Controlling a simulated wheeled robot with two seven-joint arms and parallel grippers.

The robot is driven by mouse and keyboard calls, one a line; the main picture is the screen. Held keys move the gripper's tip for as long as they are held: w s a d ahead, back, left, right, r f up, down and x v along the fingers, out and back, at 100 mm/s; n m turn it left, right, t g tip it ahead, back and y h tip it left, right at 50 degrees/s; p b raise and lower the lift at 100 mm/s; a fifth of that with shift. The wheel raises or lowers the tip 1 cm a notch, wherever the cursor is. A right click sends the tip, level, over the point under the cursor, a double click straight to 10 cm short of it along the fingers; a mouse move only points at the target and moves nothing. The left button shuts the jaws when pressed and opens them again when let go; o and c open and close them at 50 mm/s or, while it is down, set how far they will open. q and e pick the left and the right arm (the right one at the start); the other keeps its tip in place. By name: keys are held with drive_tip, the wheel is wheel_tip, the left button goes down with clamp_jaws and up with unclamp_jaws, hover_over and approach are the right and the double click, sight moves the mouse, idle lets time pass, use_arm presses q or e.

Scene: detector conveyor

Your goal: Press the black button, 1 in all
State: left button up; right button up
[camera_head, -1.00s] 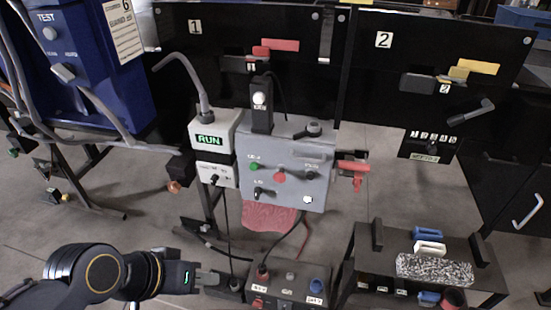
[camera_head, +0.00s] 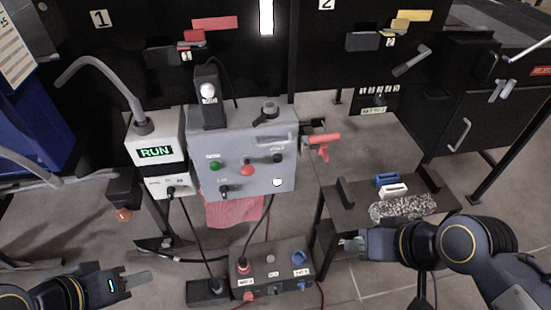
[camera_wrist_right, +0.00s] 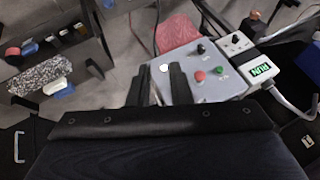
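The grey control box (camera_head: 245,140) stands upright in the middle of the head view and also shows in the right wrist view (camera_wrist_right: 228,88). Its front carries a small black button (camera_head: 278,157) at the right, a red button (camera_head: 247,170), a green button (camera_head: 214,163), a black switch (camera_head: 224,191) and a white round part (camera_head: 277,182). In the right wrist view the black button seems hidden behind a finger. My right gripper (camera_head: 347,243) is open and empty, below and right of the box, apart from it. My left gripper (camera_head: 140,278) is low at the left, its fingers seen edge-on.
The RUN meter (camera_head: 155,150) stands left of the box. A red-handled clamp (camera_head: 322,141) juts out at its right. A low black box (camera_head: 272,268) with knobs sits below. A dark table (camera_head: 375,150) holds a speckled block (camera_head: 402,207) near my right arm.

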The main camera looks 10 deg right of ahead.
clamp_jaws()
idle(1.4)
